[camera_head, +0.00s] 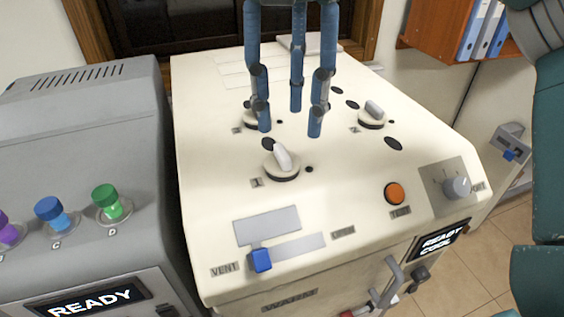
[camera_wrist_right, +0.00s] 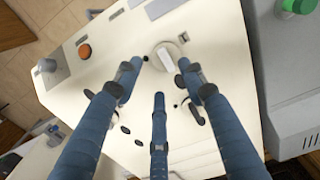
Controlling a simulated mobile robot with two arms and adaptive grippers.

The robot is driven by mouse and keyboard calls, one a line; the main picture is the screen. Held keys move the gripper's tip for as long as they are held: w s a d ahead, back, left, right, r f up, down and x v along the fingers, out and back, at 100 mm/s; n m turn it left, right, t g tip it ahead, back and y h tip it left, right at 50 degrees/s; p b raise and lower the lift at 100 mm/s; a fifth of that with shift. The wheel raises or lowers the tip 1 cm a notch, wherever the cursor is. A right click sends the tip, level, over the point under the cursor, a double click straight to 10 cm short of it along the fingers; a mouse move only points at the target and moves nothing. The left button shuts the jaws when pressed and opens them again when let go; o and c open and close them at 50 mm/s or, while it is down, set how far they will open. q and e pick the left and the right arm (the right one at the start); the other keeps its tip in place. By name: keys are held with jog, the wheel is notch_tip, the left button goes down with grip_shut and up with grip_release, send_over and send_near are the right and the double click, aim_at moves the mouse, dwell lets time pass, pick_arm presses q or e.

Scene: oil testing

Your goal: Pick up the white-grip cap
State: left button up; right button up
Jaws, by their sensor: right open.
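Several round caps with pale grips sit on the cream machine's sloping top. The nearest white-grip cap (camera_head: 282,160), by the label 1, stands upright in its socket; it also shows in the right wrist view (camera_wrist_right: 165,56), beyond the fingertips. A second cap (camera_head: 371,115) sits to the right by the label 2. A third cap (camera_head: 251,117) is partly hidden behind a finger. My right gripper (camera_head: 291,124) is open and empty, its three blue fingers pointing down above the top, behind the nearest cap. It also shows in the right wrist view (camera_wrist_right: 158,82). My left gripper is not seen.
The cream machine (camera_head: 205,170) has dark holes in its top, an orange button (camera_head: 394,193), a grey dial (camera_head: 457,187) and a blue slider (camera_head: 261,260). A grey machine (camera_head: 90,130) with coloured knobs stands close on the left. A shelf with blue binders (camera_head: 480,30) is at the back right.

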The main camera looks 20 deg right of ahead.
aim_at(287, 151)
jog(key=shift+w+a+f, duration=0.2)
jog(key=shift+f, duration=0.45)
jog(key=f, duration=0.3)
jog(key=shift+a+f, duration=0.15)
jog(key=shift+a, duration=0.05)
jog(key=shift+d+f, duration=0.2)
jog(key=shift+f, duration=0.4)
jog(key=shift+a, duration=0.1)
jog(key=shift+c, duration=0.7)
jog(key=c, duration=0.8)
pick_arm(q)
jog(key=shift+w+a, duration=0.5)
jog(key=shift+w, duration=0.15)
